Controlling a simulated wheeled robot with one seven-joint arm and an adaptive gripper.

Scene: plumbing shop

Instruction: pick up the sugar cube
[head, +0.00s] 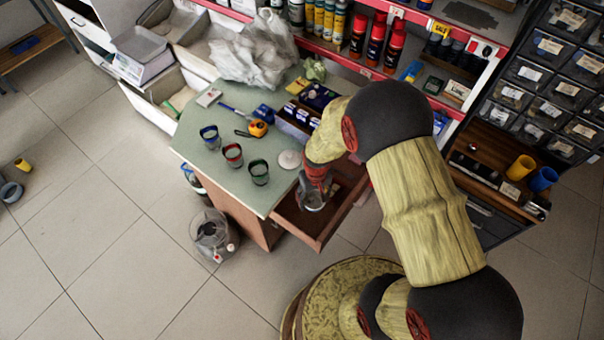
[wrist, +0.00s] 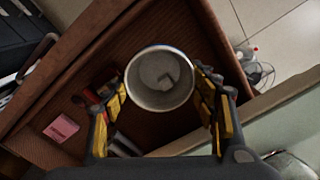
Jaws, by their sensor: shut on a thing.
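My gripper (wrist: 161,102) is closed around a round, pale metal-like cup (wrist: 134,92), one yellow-padded finger on each side. The cup is over the open wooden drawer (wrist: 112,55); I cannot tell if it touches the drawer floor. A small greyish block (wrist: 166,80), perhaps the sugar cube, lies inside the cup at its bottom. The fingers are on the cup, not on the block. In the head view my gripper (head: 314,190) reaches down into the drawer (head: 290,218), and the cup (head: 313,204) shows only partly; the block cannot be made out there.
A pink block (wrist: 62,128) lies in the drawer, with a red-and-dark item (wrist: 92,98) near the left finger. The green counter (head: 215,165) holds blue, red and green-rimmed glasses, a tape measure (head: 258,128) and a pale round disc (head: 290,159). A clear bin (head: 211,236) stands on the floor.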

